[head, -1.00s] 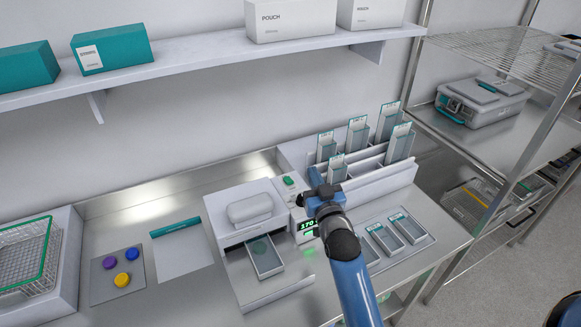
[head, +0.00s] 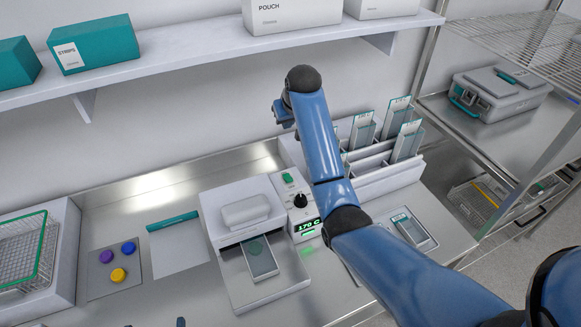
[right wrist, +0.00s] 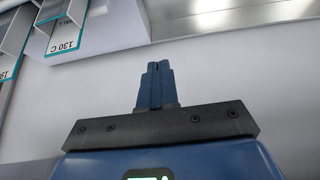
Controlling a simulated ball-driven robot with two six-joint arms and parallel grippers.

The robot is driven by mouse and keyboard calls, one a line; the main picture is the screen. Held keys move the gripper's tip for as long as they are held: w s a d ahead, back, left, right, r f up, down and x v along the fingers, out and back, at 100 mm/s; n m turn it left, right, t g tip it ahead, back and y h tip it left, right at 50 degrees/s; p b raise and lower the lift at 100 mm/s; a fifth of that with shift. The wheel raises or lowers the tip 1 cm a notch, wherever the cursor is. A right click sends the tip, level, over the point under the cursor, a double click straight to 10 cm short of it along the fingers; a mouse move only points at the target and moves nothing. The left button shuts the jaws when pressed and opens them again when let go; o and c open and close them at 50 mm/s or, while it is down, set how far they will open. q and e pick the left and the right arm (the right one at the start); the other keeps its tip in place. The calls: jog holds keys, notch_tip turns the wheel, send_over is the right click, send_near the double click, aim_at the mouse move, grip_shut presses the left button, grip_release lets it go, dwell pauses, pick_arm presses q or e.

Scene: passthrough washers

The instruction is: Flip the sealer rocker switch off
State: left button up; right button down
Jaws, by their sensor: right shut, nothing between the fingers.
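The sealer (head: 243,212) is a white unit on the steel bench in the head view. Its small green rocker switch (head: 288,178) sits on the control panel, above a black knob (head: 300,200). The green display (head: 307,227) is lit and reads 170 C. The switch's tilt is too small to tell. My right gripper (head: 283,114) is shut and empty, raised above and behind the switch, apart from it. Its closed fingers also show in the right wrist view (right wrist: 160,66).
A white shelf (head: 190,70) with boxes runs along the wall near my right gripper. A rack with pouches (head: 405,175) stands right of the sealer. A tray (head: 262,262) lies at the sealer's front. Colored discs (head: 118,276) lie at left.

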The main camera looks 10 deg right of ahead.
jog(key=s+f+g, duration=0.3)
jog(key=s, duration=0.2)
jog(key=shift+s+d+g, duration=0.25)
jog(key=shift+s+g, duration=0.05)
jog(key=shift+w+d+f, duration=0.1)
jog(key=shift+f, duration=0.2)
send_near(291, 179)
jog(key=x, duration=0.5)
jog(key=shift+w+p, duration=0.3)
jog(key=shift+p, duration=0.1)
jog(key=shift+f, duration=0.6)
jog(key=shift+s+f, duration=0.1)
jog(key=shift+f, duration=0.1)
